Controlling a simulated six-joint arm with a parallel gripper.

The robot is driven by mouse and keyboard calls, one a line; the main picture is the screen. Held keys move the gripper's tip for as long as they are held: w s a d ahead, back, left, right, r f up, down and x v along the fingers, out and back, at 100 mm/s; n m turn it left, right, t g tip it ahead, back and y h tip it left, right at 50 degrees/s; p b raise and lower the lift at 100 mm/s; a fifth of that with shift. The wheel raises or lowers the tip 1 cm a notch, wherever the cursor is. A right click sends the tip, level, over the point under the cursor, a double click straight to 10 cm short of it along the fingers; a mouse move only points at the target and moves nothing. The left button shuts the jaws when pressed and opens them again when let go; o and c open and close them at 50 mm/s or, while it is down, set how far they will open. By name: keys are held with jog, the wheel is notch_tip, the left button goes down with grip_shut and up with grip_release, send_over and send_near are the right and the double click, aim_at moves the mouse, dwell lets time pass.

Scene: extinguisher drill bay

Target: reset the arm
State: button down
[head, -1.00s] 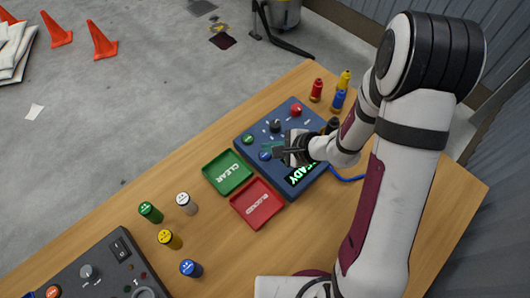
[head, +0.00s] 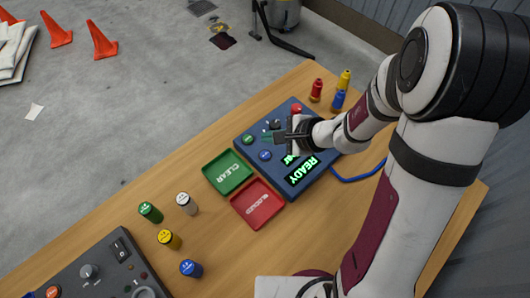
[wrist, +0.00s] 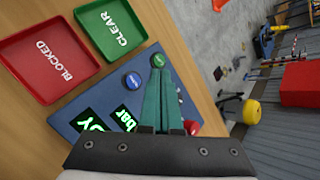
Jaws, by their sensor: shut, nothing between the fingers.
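My gripper (head: 268,137) is over the blue control box (head: 243,128) on the wooden table, its fingers shut and empty. In the wrist view its green fingers (wrist: 160,92) are together above the box (wrist: 68,126). The box has a green button (head: 248,139), a blue button (head: 265,155) and a red button (head: 296,109). Its lit display (head: 302,168) reads "READY". In the wrist view the display is partly covered by the gripper. I cannot tell how far the fingertips are above the box.
A green CLEAR tray (head: 228,173) and a red BLOCKED tray (head: 257,204) lie left of the box. Several small cylinders, such as the white one (head: 187,203), stand farther left. Bottles, one red (head: 316,90), stand behind the box. A dark panel (head: 100,268) is at lower left.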

dwell(0.3)
jog(key=s+a+r+n+g, duration=0.35)
jog(key=s+r+n, duration=0.35)
jog(key=s+r, duration=0.35)
jog(key=s+d+n+g+h, duration=0.1)
jog(key=s+d+n+h, duration=0.2)
jog(key=s+d+h, duration=0.3)
jog(key=s+d, duration=0.4)
jog(key=s, duration=0.3)
jog(key=shift+d+r+g, duration=0.15)
jog(key=shift+d+g, duration=0.05)
jog(key=shift+g, duration=0.15)
